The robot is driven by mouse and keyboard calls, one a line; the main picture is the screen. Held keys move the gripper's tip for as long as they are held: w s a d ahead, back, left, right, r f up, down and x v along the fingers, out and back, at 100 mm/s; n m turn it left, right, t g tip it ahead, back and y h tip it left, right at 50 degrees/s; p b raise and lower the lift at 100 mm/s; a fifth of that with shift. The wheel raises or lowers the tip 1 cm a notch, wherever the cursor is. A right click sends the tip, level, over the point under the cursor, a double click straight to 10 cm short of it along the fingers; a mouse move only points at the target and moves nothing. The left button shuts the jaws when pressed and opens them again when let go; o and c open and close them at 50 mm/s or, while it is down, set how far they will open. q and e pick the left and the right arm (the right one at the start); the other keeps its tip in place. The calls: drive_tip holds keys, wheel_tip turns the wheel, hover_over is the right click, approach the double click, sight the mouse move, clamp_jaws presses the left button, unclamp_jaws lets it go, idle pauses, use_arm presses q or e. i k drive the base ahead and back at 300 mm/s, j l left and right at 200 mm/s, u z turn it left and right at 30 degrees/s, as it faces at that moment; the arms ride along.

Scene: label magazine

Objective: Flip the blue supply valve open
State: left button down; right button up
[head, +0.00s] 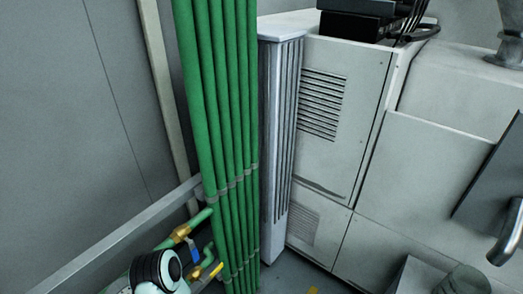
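A small blue handle (194,250), which looks like the blue supply valve's, shows low at the left of the green pipes. It is small and partly hidden by dark parts beside it, so I cannot tell its exact position. A brass valve body (181,233) on a short green pipe is just above and left of it. A yellow handle (216,270) is just below and right of it. A black and white rounded part, apparently of my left arm, is in front of the valves at the bottom edge. I see no fingertips of either gripper.
Tall green pipes (222,110) run upright beside the valves. A grey metal rail (120,236) slopes along the wall at left. A white column (279,130) and a large pale machine cabinet (335,120) stand to the right. A little dark floor (285,278) is clear between.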

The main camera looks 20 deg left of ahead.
sight(194, 253)
drive_tip(key=u, duration=1.25)
drive_tip(key=k+j, duration=0.05)
drive_tip(key=j, duration=0.05)
